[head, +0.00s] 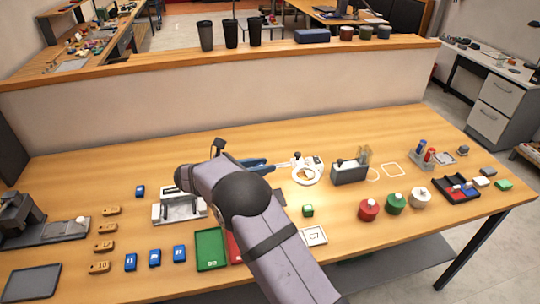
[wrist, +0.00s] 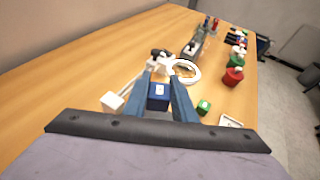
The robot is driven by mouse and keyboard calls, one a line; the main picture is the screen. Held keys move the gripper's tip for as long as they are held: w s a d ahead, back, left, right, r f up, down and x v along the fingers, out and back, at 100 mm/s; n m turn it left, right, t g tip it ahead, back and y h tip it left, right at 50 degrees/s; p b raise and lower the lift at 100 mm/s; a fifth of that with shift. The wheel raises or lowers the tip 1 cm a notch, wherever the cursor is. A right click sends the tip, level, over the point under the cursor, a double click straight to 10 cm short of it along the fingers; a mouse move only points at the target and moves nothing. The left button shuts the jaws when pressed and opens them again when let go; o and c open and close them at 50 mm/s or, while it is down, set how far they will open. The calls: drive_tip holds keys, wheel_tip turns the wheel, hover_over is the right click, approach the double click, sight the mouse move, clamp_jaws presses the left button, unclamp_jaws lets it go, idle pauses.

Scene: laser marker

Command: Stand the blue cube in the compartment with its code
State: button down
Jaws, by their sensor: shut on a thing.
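My gripper (wrist: 159,84) has blue fingers and is shut on a blue cube (wrist: 158,100) with a white label. The label's code is too small to read. In the head view the gripper (head: 262,166) is above the middle of the table, and I cannot make out the held cube there. A green tray (head: 201,264) and a red tray (head: 235,258) lie near my arm, which partly hides the red one. I cannot tell which compartment bears the code.
Wooden number tags (head: 103,246) lie at the left. A grey metal fixture (head: 180,211), white ring (head: 306,178) and grey holder (head: 349,174) stand mid-table. A green cube (head: 308,211), red pot (head: 368,211), green pot (head: 396,205) and black tray (head: 449,182) are to the right.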

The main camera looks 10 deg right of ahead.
drive_tip(key=s+f+m+g+p, duration=0.1)
drive_tip(key=s+f+p, duration=0.1)
drive_tip(key=s, duration=0.4)
drive_tip(key=s+f+m+g+p, duration=0.2)
drive_tip(key=s+p, duration=0.1)
drive_tip(key=s, duration=0.2)
drive_tip(key=s+d+f+m+g+h+p, duration=0.1)
drive_tip(key=s+f+g+p, duration=0.1)
drive_tip(key=s, duration=0.4)
drive_tip(key=shift+s+d+f+m, duration=0.1)
drive_tip(key=shift+s+f+m, duration=0.25)
drive_tip(key=shift+f, duration=0.2)
drive_tip(key=shift+s+r+m+g, duration=0.15)
drive_tip(key=shift+m+g, duration=0.2)
drive_tip(key=shift+g, duration=0.25)
drive_tip(key=shift+f+b, duration=1.7)
drive_tip(key=shift+f, duration=0.8)
drive_tip(key=shift+f+b, duration=0.4)
drive_tip(key=shift+b, duration=0.1)
drive_tip(key=c, duration=1.4)
unclamp_jaws()
